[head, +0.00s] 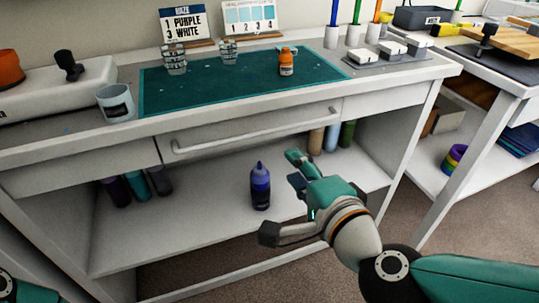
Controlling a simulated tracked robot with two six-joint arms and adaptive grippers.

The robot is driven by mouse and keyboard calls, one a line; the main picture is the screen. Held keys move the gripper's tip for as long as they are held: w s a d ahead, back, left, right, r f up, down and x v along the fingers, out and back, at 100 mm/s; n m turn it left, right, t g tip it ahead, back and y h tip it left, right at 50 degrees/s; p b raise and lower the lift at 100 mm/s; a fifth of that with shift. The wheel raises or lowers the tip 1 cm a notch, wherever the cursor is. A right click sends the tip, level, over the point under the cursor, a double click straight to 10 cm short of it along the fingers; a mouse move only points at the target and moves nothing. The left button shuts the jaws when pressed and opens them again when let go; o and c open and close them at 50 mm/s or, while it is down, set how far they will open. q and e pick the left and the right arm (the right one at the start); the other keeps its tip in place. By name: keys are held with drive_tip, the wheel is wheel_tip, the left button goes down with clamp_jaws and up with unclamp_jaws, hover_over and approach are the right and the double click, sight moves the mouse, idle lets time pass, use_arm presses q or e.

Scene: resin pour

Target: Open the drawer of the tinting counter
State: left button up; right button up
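The tinting counter (60,158) is white with a teal mat (215,88) on top. Its drawer (215,137) is in the middle of the front, below the mat. The drawer front looks flush with the panels beside it, so it appears closed. A long pale bar handle (255,131) runs across it. My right gripper (283,196) is in front of the counter, below the handle and apart from it. Its fingers are spread and nothing shows between them. Only a teal piece of my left arm shows at the bottom left corner; its gripper is out of view.
A dark purple bottle (260,187) stands on the lower shelf (205,220). Another table (490,75) is at right.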

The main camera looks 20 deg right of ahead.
drive_tip(key=p, duration=0.5)
approach(266, 133)
drive_tip(key=x, duration=0.2)
use_arm(q)
wheel_tip(266, 133, up, 3)
drive_tip(key=shift+r+b, duration=0.15)
drive_tip(key=shift+b, duration=0.35)
use_arm(e)
drive_tip(key=x, duration=0.8)
drive_tip(key=shift+w+f, duration=0.15)
drive_tip(key=shift+w, duration=0.15)
clamp_jaws()
